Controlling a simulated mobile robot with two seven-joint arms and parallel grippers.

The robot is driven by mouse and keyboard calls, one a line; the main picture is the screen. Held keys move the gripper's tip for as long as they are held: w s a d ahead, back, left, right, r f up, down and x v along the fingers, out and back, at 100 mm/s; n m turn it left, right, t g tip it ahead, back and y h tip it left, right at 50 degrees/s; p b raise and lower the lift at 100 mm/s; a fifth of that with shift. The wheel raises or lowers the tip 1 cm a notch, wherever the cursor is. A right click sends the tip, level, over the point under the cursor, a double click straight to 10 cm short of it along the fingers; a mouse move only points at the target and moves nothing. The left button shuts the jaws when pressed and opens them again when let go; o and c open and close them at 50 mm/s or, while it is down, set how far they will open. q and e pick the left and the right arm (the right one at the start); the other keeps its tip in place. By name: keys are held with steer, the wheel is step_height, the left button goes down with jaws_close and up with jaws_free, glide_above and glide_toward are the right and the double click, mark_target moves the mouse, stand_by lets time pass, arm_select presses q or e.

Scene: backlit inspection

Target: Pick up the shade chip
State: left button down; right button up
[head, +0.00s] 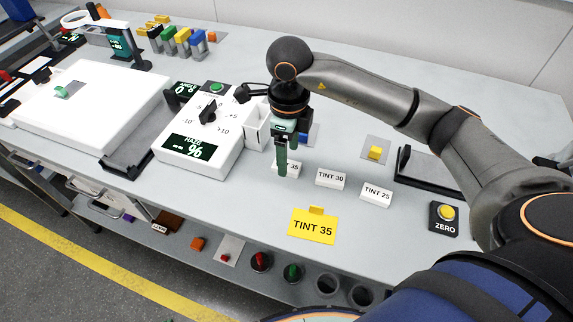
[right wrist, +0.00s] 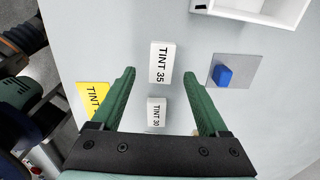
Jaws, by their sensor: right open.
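A small blue chip (right wrist: 222,75) lies on a grey square pad (right wrist: 242,82) in the right wrist view, to the right of the white TINT 35 block (right wrist: 161,64). In the head view most of that chip is hidden behind my right gripper (head: 282,172). My right gripper (right wrist: 159,75) is open and empty, pointing down over the TINT 35 block, with the blue chip outside its fingers. A yellow chip (head: 375,152) sits on another pad further right. A yellow card (head: 313,227) reads TINT 35. Which chip is the shade chip is not marked. My left gripper is not in view.
White TINT 30 (head: 331,178) and TINT 25 (head: 377,194) blocks stand in a row. A white haze meter (head: 207,140) is left of the gripper. A ZERO button (head: 444,218) and a black-edged tray (head: 428,170) stand to the right. The table's front edge is close.

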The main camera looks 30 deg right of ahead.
mark_target(289, 165)
steer(key=shift+f, duration=1.6)
steer(key=shift+c, duration=0.2)
jaws_close()
